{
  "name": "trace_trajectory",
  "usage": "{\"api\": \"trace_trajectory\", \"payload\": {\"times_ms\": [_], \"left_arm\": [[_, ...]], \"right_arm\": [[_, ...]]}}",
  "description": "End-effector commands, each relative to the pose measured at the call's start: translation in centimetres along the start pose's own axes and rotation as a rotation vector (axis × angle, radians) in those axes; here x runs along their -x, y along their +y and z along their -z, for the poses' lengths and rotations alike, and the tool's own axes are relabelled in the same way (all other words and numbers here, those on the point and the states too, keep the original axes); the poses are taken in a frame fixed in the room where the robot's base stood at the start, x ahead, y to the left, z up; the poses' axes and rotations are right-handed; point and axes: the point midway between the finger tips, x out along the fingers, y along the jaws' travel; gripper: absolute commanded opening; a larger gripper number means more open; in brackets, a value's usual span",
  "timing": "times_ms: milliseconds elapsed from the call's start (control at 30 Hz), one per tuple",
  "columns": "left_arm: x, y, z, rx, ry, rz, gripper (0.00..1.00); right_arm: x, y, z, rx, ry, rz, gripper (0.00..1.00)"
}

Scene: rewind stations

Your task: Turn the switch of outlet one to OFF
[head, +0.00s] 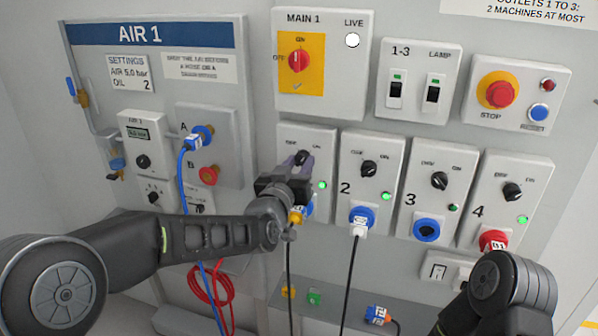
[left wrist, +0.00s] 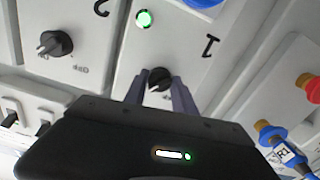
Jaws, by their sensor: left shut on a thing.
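The panel of outlet one (head: 322,152) is partly behind my left arm. Its black rotary switch (left wrist: 159,79) shows between my fingers in the left wrist view. My left gripper (head: 301,161) is at this switch, with a finger on either side of the knob, shut on it. The fingers hide much of the knob, so I cannot tell where it points. The lamp of outlet one (head: 322,185) glows green; it also shows lit in the left wrist view (left wrist: 144,18). My right gripper is not in view.
Outlet two (head: 372,165), outlet three (head: 437,187) and outlet four (head: 508,198) stand to the right, with their own switches. The red main switch (head: 299,60) is above, and a red stop button (head: 499,94) is at the upper right. Cables hang below.

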Motion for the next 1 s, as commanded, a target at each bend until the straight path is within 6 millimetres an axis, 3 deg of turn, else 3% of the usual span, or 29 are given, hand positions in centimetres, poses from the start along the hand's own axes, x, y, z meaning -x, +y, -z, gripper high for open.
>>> {"api": "trace_trajectory", "payload": {"times_ms": [33,400,1000], "left_arm": [[0.0,-0.1,-0.5,0.031,0.004,0.0,0.0],[0.0,-0.1,-0.6,0.35,0.005,-0.001,0.0],[0.0,0.1,-0.3,0.921,0.003,-0.001,0.0]], "right_arm": [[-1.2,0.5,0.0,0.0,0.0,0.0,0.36],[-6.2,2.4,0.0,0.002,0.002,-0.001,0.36],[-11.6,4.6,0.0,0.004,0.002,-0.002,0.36]]}}
